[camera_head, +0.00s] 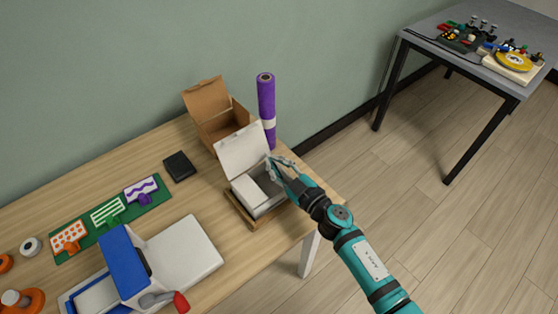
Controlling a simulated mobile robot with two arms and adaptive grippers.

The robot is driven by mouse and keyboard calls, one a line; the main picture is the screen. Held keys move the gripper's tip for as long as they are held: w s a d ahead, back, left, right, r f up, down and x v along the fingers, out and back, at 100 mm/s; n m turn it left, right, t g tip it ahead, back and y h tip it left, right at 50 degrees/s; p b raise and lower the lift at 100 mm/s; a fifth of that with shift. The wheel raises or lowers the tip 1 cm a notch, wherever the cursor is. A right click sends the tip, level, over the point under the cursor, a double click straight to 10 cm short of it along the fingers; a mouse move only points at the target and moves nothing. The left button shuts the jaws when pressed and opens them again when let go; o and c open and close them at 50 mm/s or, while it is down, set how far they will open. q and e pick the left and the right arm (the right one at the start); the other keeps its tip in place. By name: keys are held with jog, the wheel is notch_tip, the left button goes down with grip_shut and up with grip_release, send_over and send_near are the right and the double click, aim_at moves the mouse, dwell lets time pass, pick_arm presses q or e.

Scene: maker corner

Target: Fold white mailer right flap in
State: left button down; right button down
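The white mailer (243,151) stands near the table's right end with its lid raised at the back. It sits in a shallow brown tray (238,207). A white block-like shape (248,190) fills the left part of its inside; I cannot tell whether it is a flap or contents. The right part looks grey and open. My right gripper (274,165) is at the mailer's back right corner, beside the lid, with its arm coming from the lower right. Its fingers hide most of the right flap. The finger gap is too small to judge. My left gripper is out of view.
An open brown box (209,101) and an upright purple roll (266,98) stand behind the mailer. A black wallet-like item (179,166), a green mat (72,248) with cards, and a white-and-blue machine (187,249) lie left.

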jog(key=shift+s+a+f+n, duration=0.1)
jog(key=shift+a+n, duration=0.05)
jog(key=shift+n, duration=0.45)
jog(key=c, duration=1.5)
grip_release()
jog(key=shift+c, duration=0.2)
jog(key=shift+s, duration=0.1)
jog(key=v, duration=1.2)
